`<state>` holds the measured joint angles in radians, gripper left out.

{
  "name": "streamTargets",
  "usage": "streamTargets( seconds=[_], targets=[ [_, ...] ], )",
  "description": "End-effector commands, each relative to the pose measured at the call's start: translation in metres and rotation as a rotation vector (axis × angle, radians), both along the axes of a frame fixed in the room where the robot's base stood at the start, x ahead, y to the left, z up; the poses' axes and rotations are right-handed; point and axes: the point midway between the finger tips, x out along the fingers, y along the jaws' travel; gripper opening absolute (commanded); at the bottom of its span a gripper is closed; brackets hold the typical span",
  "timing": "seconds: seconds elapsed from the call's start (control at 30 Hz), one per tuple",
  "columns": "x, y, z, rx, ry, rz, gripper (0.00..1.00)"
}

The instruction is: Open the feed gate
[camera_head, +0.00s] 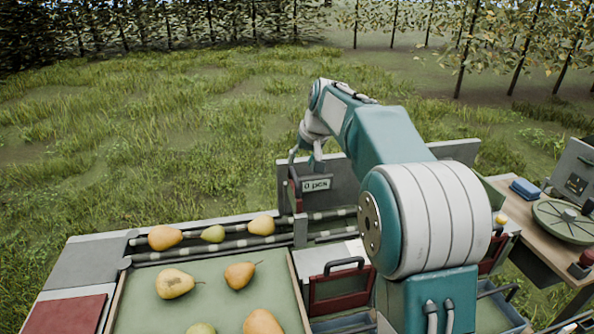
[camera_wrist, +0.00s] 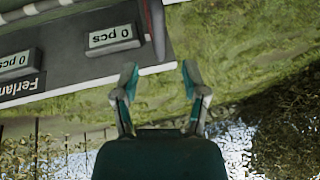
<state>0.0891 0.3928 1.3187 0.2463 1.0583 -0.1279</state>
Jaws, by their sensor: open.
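The feed gate appears to be the upright narrow panel with dark red and a grey handle (camera_head: 293,188) at the end of the roller conveyor (camera_head: 205,240). A dark red and grey upright part, probably this gate, shows at the top of the wrist view (camera_wrist: 156,28). My gripper (camera_wrist: 159,75) is open and empty, with its two fingers apart below that part. In the head view my gripper (camera_head: 318,158) hangs close to the gate's upper right, partly hidden by my arm. Three pears (camera_head: 165,237) lie on the conveyor, left of the gate.
A counter sign reading "0 pcs" (camera_head: 316,184) is on the grey back panel (camera_head: 345,178), right beside the gate. A green tray (camera_head: 135,305) with several pears lies in front. Red-fronted bins with handles (camera_head: 340,292) stand nearby. A wooden table (camera_head: 520,215) is at right. Grass lies behind.

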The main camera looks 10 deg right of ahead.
Motion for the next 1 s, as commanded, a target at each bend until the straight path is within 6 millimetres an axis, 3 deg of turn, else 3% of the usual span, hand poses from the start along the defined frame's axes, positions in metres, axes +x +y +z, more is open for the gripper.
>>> streamTargets(
  seconds=[0.1,0.3,0.77,0.87,1.0],
  targets=[
    [-0.009,-0.005,0.023,-0.001,-0.003,-0.002,0.57],
    [-0.019,-0.009,0.048,0.0,-0.001,-0.001,0.57],
    [-0.026,-0.01,0.055,-0.002,0.0,0.0,0.57],
    [-0.043,-0.007,0.061,-0.011,-0.005,-0.002,0.57],
    [-0.089,0.0,0.069,-0.038,-0.015,-0.007,0.57]
  ],
)
